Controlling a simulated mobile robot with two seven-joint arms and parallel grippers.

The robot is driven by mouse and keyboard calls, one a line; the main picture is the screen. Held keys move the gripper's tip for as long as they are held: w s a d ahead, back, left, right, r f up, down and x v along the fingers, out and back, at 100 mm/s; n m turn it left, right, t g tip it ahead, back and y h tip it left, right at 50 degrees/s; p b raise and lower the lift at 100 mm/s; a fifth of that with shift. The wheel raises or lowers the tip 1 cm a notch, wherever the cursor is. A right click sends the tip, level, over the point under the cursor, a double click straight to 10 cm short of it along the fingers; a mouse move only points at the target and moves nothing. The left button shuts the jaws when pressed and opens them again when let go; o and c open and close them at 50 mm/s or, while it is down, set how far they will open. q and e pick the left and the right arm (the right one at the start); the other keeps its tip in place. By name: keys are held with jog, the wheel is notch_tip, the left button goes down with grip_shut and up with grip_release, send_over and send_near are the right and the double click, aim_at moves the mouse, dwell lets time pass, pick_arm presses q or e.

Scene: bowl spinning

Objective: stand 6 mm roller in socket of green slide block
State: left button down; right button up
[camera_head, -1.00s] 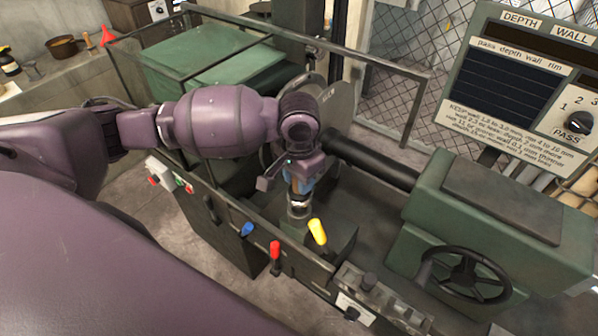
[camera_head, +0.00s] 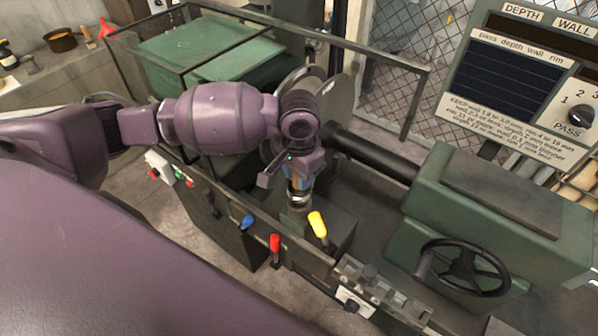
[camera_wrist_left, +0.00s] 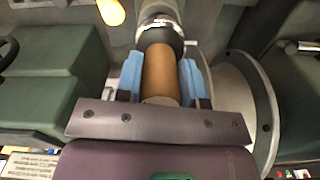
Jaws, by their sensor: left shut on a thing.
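My left gripper (camera_head: 300,184) points down over the machine bed, its blue fingers shut on the 6 mm roller. The roller's tan cylindrical shank (camera_wrist_left: 158,72) sits between both blue fingers in the left wrist view, with shiny metal at its far end. In the head view the metal end of the roller (camera_head: 299,198) is just above or at the top of the green slide block (camera_head: 340,226), left of the yellow lever. The socket is hidden behind the roller; I cannot tell whether the roller is inside it. My right gripper is not in view.
The yellow lever (camera_head: 318,224) stands close to the right of my gripper. Red (camera_head: 275,243) and blue (camera_head: 248,222) levers stand along the front rail. A large metal disc (camera_head: 338,105) is behind my wrist. A green housing with a handwheel (camera_head: 465,268) is at right.

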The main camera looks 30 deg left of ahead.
pick_arm(q)
jog(key=shift+f, duration=0.15)
jog(key=c, duration=0.7)
grip_release()
jog(key=shift+o, duration=0.2)
notch_tip(320, 180, up, 11)
jog(key=shift+f, duration=0.1)
dwell(0.5)
